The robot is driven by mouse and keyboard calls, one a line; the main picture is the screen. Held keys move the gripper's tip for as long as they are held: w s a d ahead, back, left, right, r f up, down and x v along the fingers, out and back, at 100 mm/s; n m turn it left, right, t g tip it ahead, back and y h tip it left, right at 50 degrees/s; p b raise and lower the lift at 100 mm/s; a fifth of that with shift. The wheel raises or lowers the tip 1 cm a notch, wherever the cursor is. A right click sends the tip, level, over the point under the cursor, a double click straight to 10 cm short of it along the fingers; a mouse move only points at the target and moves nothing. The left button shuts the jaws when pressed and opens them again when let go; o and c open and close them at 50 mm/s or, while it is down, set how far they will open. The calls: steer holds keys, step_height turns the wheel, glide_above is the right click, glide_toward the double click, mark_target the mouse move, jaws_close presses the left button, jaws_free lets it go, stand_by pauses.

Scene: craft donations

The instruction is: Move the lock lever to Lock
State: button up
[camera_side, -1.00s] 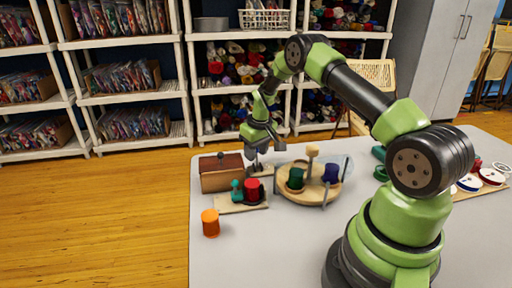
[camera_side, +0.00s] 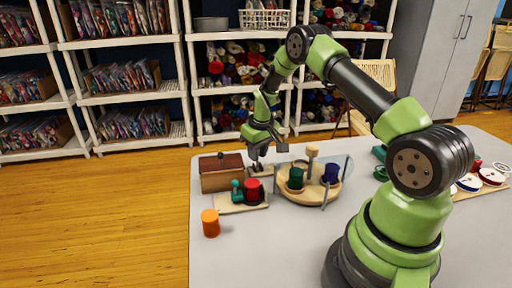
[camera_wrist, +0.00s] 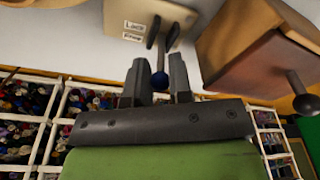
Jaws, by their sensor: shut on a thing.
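The block carries two labels, Lock (camera_wrist: 134,26) and Free (camera_wrist: 131,38). My gripper (camera_wrist: 157,84) is shut on the lever, with a finger on each side of the knob. In the side view my gripper (camera_side: 257,157) points down over the block (camera_side: 262,171), and the fingers largely hide the lever. I cannot tell which label the lever is at.
A brown wooden box (camera_side: 221,173) stands close on the left. A tray (camera_side: 240,207) with red and teal pieces is in front. A round wooden stand (camera_side: 308,190) with spools is on the right. An orange spool (camera_side: 210,223) stands at the table's left edge.

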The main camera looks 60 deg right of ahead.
steer(key=shift+a, duration=0.15)
steer(key=shift+s+a, duration=0.55)
steer(key=shift+a, duration=0.05)
steer(key=shift+s+a+f, duration=0.25)
steer(key=shift+s+a, duration=0.15)
steer(key=shift+s, duration=0.05)
steer(key=o, duration=0.6)
steer(key=shift+o, duration=0.2)
step_height(320, 180, up, 8)
steer(key=shift+f, duration=0.2)
